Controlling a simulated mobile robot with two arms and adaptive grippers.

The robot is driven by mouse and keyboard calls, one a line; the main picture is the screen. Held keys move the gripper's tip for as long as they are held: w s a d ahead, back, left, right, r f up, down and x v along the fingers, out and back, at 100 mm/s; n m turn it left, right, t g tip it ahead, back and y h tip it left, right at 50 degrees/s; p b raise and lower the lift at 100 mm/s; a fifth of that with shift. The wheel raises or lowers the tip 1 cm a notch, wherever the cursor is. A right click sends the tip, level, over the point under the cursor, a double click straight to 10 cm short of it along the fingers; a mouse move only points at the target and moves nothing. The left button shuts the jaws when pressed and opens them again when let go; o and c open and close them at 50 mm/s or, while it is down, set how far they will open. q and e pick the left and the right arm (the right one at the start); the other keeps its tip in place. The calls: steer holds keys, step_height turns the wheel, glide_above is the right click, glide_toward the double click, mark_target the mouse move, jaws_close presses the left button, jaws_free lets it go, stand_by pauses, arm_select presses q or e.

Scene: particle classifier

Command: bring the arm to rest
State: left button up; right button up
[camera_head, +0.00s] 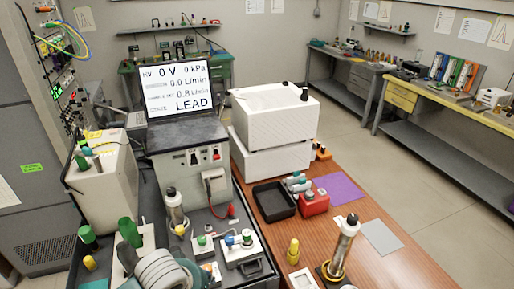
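Neither of my grippers shows in the head view, and I see no part of an arm that I can name for sure. The particle classifier bench fills the middle. Its screen (177,88) reads HV 0 V, 0 kPa, 0.0 L/min and LEAD. Below the screen is a dark console (187,136) with switches and a red knob. A silver cylinder (343,246) stands slightly tilted in the picture on the wooden table (395,262) at the lower right. What my grippers hold, if anything, is hidden from this view.
A white box unit (275,115) stands behind a black tray (273,201) and a red block (314,203). A grey ribbed hose (160,270) and green caps crowd the lower left. A purple mat (340,189) and a grey sheet (382,238) lie flat. Open floor (420,180) is at right.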

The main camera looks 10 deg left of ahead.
arm_select(q)
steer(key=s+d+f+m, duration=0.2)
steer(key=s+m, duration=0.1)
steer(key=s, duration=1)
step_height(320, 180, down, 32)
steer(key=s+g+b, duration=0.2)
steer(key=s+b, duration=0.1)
steer(key=b, duration=0.4)
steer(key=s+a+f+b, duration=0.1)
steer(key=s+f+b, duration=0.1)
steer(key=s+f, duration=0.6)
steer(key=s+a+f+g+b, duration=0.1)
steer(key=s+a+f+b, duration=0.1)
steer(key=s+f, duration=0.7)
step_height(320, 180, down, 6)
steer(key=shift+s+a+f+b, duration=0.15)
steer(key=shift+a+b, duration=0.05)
steer(key=shift+b, duration=0.45)
